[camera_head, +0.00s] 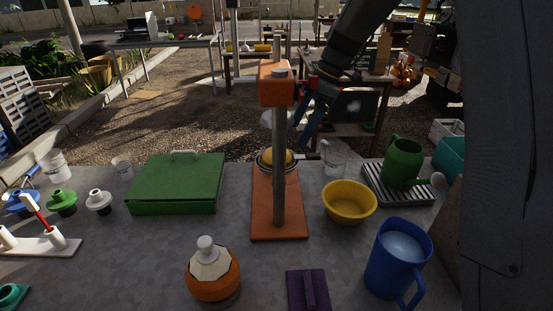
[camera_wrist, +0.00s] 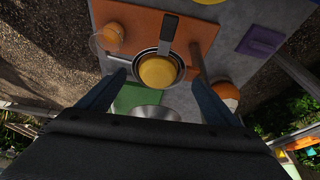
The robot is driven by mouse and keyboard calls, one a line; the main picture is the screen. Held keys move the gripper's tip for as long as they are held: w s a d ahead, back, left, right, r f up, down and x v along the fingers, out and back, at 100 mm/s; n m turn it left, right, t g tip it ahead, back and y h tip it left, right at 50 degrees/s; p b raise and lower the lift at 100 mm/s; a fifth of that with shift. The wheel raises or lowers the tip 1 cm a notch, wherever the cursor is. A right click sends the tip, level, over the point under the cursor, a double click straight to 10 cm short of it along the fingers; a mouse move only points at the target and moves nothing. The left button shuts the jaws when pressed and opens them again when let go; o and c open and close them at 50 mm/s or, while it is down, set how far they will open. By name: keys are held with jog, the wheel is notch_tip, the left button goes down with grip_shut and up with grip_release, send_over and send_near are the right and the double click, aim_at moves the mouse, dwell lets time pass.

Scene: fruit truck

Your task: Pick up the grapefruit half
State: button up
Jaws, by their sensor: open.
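The grapefruit half appears to be the yellow round piece (camera_head: 290,156) in a round metal cup at the far end of the orange press base (camera_head: 262,224). The grey post partly hides it. In the wrist view the yellow piece (camera_wrist: 158,72) shows clearly in the metal cup, whose dark handle (camera_wrist: 169,28) points up. My gripper (camera_head: 312,122) is open and empty, above the cup and slightly right of the post. In the wrist view my gripper (camera_wrist: 157,95) has one finger on each side below the yellow piece, apart from it.
The grey post and orange block (camera_head: 277,84) stand tall beside my gripper. A clear cup (camera_head: 335,158), yellow bowl (camera_head: 349,203), green jug (camera_head: 403,163) and blue pitcher (camera_head: 398,262) are to the right. A green box (camera_head: 177,184) is to the left.

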jog(key=p+x, duration=0.3)
jog(key=x, duration=0.4)
jog(key=shift+a+r, duration=0.1)
jog(key=shift+a, duration=0.05)
jog(key=shift+f, duration=0.35)
jog(key=c, duration=1.2)
jog(key=shift+w+r, duration=0.1)
jog(key=shift+r, duration=0.05)
